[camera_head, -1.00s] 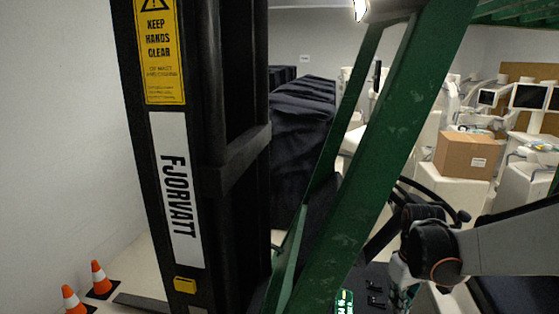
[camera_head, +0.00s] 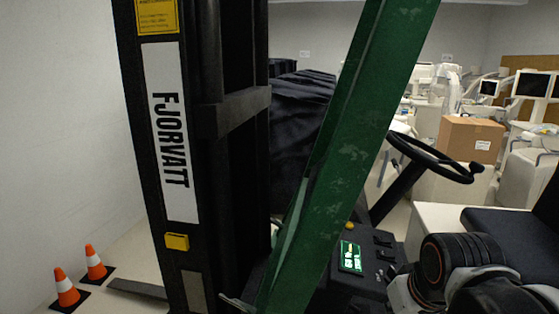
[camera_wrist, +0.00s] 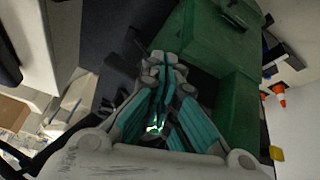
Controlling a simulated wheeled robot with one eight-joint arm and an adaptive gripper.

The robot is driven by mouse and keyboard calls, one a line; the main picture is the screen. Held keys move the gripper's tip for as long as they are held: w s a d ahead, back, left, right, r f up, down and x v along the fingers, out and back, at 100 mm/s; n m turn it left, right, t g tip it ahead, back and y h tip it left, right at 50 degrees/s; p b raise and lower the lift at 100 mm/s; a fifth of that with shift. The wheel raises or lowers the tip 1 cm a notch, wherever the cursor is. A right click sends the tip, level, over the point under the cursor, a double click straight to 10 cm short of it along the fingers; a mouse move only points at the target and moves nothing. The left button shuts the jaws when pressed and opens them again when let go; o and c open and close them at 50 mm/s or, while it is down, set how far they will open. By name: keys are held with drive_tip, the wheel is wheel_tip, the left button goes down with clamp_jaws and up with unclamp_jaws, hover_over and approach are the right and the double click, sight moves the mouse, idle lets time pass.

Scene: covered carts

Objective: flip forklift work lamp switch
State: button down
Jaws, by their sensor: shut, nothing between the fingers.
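The forklift's dark dashboard (camera_head: 337,276) shows at the lower middle of the head view, with a lit green display (camera_head: 351,257). Small black rocker switches (camera_head: 384,240) sit on the panel right of the display. I cannot tell which one is for the work lamp, nor its position. My gripper (camera_wrist: 162,58) shows in the wrist view, its teal-lined fingers shut and empty. A green glow shows between the finger links. The fingers hide much of what lies behind them, and I cannot tell their distance to the panel. In the head view my arm is at the lower right.
A green pillar (camera_head: 345,150) crosses in front of the dashboard's left side. The steering wheel (camera_head: 436,160) and dark seat (camera_head: 510,222) are to the right. The black mast (camera_head: 150,120) stands at left, with orange cones (camera_head: 66,288) on the floor beyond.

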drive_tip(key=s+a+f+m+t+b, duration=0.1)
drive_tip(key=s+a+f+t+b, duration=0.1)
drive_tip(key=s+f+b, duration=0.2)
wheel_tip(320, 180, down, 3)
drive_tip(key=shift+s+r+b, duration=0.2)
drive_tip(key=shift+s+b, duration=0.15)
drive_tip(key=shift+b, duration=0.4)
drive_tip(key=shift+r, duration=0.15)
